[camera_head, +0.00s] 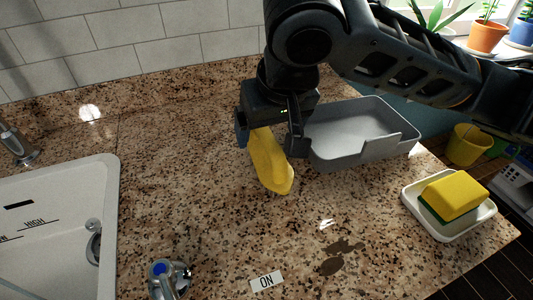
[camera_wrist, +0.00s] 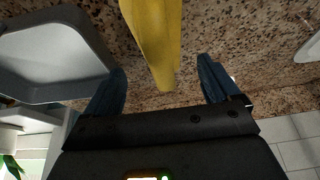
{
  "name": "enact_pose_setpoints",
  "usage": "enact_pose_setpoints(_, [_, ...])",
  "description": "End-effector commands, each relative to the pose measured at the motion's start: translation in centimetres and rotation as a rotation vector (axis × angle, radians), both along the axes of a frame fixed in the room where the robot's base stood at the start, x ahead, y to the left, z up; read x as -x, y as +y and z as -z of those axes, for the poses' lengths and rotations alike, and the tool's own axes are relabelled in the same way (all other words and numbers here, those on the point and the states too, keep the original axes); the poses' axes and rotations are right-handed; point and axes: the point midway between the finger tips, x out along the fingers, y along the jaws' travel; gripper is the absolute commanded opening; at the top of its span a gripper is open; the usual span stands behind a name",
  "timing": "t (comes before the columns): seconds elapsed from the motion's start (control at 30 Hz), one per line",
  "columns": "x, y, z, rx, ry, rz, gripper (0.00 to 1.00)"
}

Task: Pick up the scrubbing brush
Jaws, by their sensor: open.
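A long yellow thing, which I take to be the scrubbing brush (camera_head: 272,168), is on the granite counter under my gripper in the head view. No bristles show. My gripper (camera_head: 268,138) points down over its far end, jaws open, with one finger on each side. In the wrist view the yellow brush (camera_wrist: 157,40) reaches down from the top edge into the gap between the two blue-grey fingers of my gripper (camera_wrist: 163,82). Clear gaps show on both sides there. The upper end of the brush is hidden by my gripper in the head view.
A grey tray (camera_head: 345,157) stands close to the right of my gripper. A white dish (camera_head: 454,233) with a yellow and green sponge (camera_head: 453,194) is at the right edge. A white sink (camera_head: 60,235) is at left, a blue-marked tap knob (camera_head: 163,276) in front.

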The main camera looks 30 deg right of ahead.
Motion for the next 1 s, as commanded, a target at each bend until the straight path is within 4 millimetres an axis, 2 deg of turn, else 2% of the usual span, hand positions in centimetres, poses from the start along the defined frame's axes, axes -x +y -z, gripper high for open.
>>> enact_pose_setpoints(0.23, [-1.1,0.0,3.3,0.002,0.003,0.001,0.89])
enact_pose_setpoints(0.57, [-1.4,0.0,4.0,0.000,0.000,0.000,0.89])
enact_pose_setpoints(1.0, [-1.4,0.0,4.0,-0.001,0.000,0.000,0.48])
